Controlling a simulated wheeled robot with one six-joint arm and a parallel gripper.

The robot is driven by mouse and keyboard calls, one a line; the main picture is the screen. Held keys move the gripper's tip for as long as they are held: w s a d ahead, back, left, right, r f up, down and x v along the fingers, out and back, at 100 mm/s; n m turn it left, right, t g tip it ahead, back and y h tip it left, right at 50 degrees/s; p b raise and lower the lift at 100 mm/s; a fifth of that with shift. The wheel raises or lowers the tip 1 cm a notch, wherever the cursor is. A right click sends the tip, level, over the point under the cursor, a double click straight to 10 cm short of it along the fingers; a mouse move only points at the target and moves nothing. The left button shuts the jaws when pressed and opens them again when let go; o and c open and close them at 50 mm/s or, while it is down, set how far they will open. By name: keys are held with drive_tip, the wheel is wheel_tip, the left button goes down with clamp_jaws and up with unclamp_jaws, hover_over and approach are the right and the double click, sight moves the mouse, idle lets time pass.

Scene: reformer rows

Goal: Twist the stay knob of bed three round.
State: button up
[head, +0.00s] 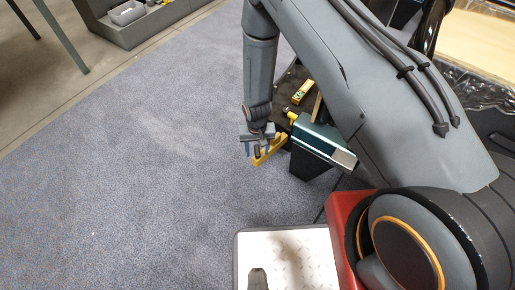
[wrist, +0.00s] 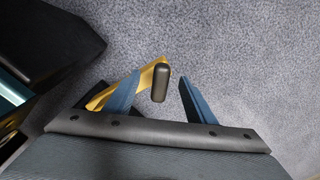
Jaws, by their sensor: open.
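A dark oblong knob (wrist: 160,85) sits at the outer end of a yellow bar (wrist: 103,99) in the wrist view. I take it for the stay knob; no bed number is visible. The yellow bar also shows in the head view (head: 273,149), beside a dark green block (head: 318,139). My gripper (wrist: 160,78) is open, with one blue finger on each side of the knob. There is a visible gap to the right finger; whether the left finger touches the knob or bar is unclear. In the head view my gripper (head: 258,147) points down at the bar's end.
A second yellow piece (head: 302,92) lies farther back behind the block. A small yellow part (head: 292,115) sticks out at the block's end. A grey shelf unit (head: 135,27) with a bin stands at the upper left. Blue-grey carpet (head: 130,170) left of my gripper is clear.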

drive_tip(key=shift+r+p, duration=2.2)
drive_tip(key=shift+r, duration=1.15)
drive_tip(key=c, duration=0.3)
drive_tip(key=shift+w+a+r+b, duration=0.1)
drive_tip(key=shift+w+r+b, duration=0.05)
drive_tip(key=shift+b, duration=1)
drive_tip(key=shift+r+b, duration=0.45)
drive_tip(key=shift+b, duration=0.7)
drive_tip(key=shift+s+r+b, duration=0.2)
drive_tip(key=shift+r+b, duration=0.35)
drive_tip(key=shift+b, duration=0.4)
wheel_tip(320, 180, down, 6)
drive_tip(key=b, duration=0.4)
drive_tip(key=shift+r, duration=0.25)
drive_tip(key=shift+f+b, duration=0.9)
drive_tip(key=shift+f, duration=1.05)
